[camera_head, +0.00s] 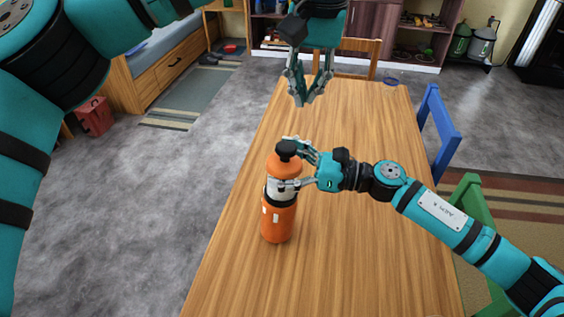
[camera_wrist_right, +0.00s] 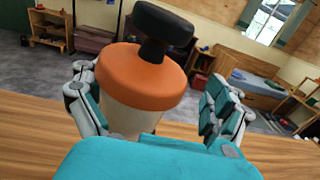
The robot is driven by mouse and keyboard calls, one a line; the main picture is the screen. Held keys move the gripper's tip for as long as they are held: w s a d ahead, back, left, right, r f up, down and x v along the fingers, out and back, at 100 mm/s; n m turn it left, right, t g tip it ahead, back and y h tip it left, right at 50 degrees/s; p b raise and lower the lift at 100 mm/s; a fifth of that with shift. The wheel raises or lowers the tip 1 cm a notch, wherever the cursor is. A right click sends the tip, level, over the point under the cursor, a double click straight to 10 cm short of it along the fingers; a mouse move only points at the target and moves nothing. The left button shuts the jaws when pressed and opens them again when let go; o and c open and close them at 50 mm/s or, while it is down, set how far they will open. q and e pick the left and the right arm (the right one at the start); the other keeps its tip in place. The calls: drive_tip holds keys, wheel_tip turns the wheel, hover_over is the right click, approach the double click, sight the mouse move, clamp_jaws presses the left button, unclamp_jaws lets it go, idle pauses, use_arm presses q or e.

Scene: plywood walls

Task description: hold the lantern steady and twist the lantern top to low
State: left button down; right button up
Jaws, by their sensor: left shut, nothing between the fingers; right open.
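The lantern (camera_head: 278,222) stands upright on the wooden table (camera_head: 345,250). It has an orange body, a pale middle band, an orange cap and a black knob top (camera_head: 287,148). My right gripper (camera_head: 297,165) is open, with its fingers on either side of the lantern's upper part. In the right wrist view the orange cap (camera_wrist_right: 142,76) and black knob (camera_wrist_right: 163,25) sit between the spread fingers (camera_wrist_right: 150,105); I cannot tell whether they touch. My left gripper (camera_head: 303,103) is shut and empty, pointing down above the far part of the table, apart from the lantern.
A blue chair (camera_head: 438,130) and a green chair (camera_head: 472,205) stand along the table's right side. The table around the lantern is clear.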

drive_tip(key=shift+a+r, duration=0.1)
drive_tip(key=shift+r, duration=0.05)
drive_tip(key=v, duration=1.2)
idle(0.5)
